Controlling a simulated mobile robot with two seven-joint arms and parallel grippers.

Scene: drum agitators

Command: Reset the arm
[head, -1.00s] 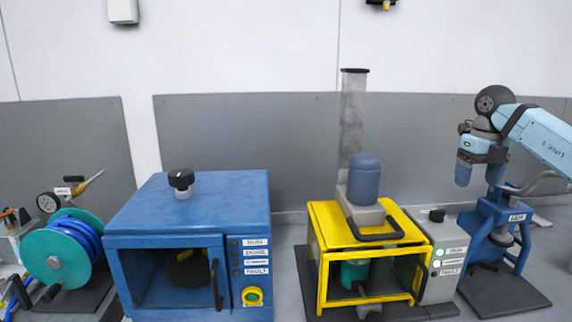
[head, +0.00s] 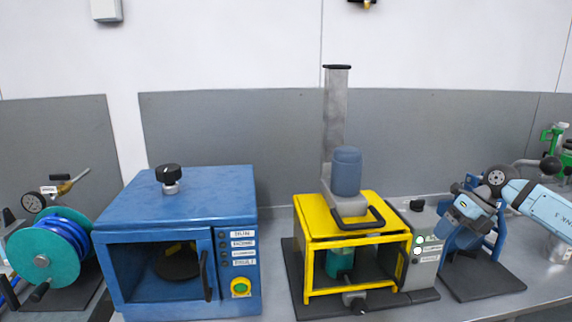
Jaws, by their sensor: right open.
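My right arm, light blue with dark joints, comes in from the right edge of the head view. My right gripper (head: 456,217) is in front of a blue stand (head: 490,240) on a dark base, just right of the grey control box (head: 421,245). It is open, and I see nothing held in it. I cannot tell whether it touches the stand, which the arm partly hides. My left gripper is not in view.
A yellow-framed agitator (head: 352,230) with a tall grey column stands left of the control box. A blue cabinet (head: 195,200) with a black knob and a hose reel (head: 45,255) are farther left. Green fittings (head: 555,138) are at the far right. Bench shows between the machines.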

